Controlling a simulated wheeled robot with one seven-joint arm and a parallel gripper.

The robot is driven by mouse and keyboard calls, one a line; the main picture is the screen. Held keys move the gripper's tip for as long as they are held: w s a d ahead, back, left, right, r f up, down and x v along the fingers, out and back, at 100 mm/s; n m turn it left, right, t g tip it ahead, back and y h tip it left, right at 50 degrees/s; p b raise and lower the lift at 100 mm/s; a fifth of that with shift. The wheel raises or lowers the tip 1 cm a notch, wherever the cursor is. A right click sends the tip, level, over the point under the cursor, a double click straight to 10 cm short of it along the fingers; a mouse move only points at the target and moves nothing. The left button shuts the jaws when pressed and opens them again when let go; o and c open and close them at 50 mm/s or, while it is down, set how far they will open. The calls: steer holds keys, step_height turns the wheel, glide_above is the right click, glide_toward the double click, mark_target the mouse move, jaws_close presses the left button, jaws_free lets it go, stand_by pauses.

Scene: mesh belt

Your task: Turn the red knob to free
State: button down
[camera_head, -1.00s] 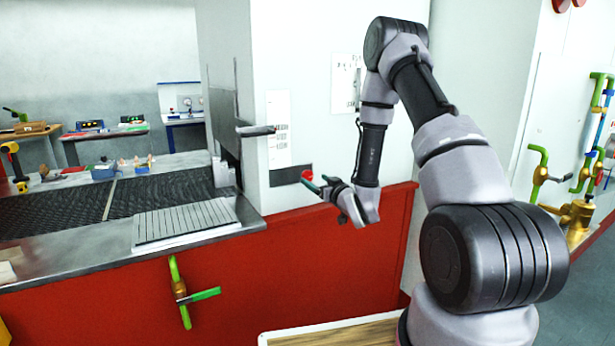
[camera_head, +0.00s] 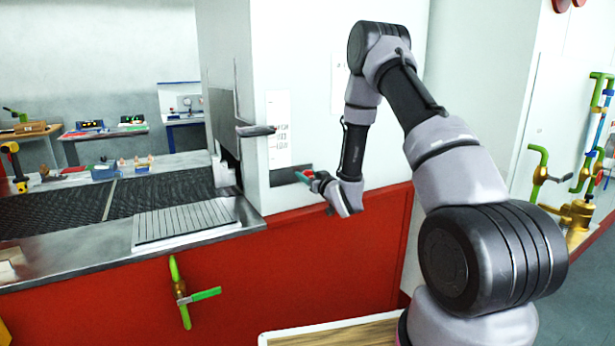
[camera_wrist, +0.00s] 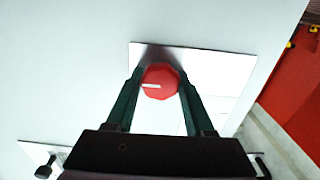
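The red knob (camera_wrist: 160,82) sits on a metal plate (camera_wrist: 218,64) on a white panel. It is a faceted red disc with a white pointer mark that points left in the wrist view. My gripper (camera_wrist: 161,86) is open, with one dark green finger on each side of the knob. I cannot tell whether the fingers touch it. In the head view my gripper (camera_head: 302,176) is up at the panel and hides most of the knob. The dark plate (camera_head: 287,174) shows beside the fingers.
A label sheet (camera_head: 278,130) is on the panel above the plate. A black lever (camera_head: 256,131) sticks out at the panel's left edge. The mesh belt (camera_head: 160,192) runs off to the left. A green-handled valve (camera_head: 181,292) is on the red front below.

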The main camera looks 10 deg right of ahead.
steer(key=shift+n, duration=0.3)
steer(key=n, duration=0.3)
steer(key=shift+a+n, duration=0.1)
steer(key=shift+n, duration=0.3)
steer(key=n, duration=0.4)
steer(key=shift+f, duration=0.1)
steer(key=n, duration=0.5)
steer(key=shift+s+a, duration=0.1)
steer(key=shift+a, duration=0.05)
steer(key=shift+f+n, duration=0.15)
steer(key=shift+n, duration=2.05)
steer(key=shift+c, duration=1.3)
jaws_free()
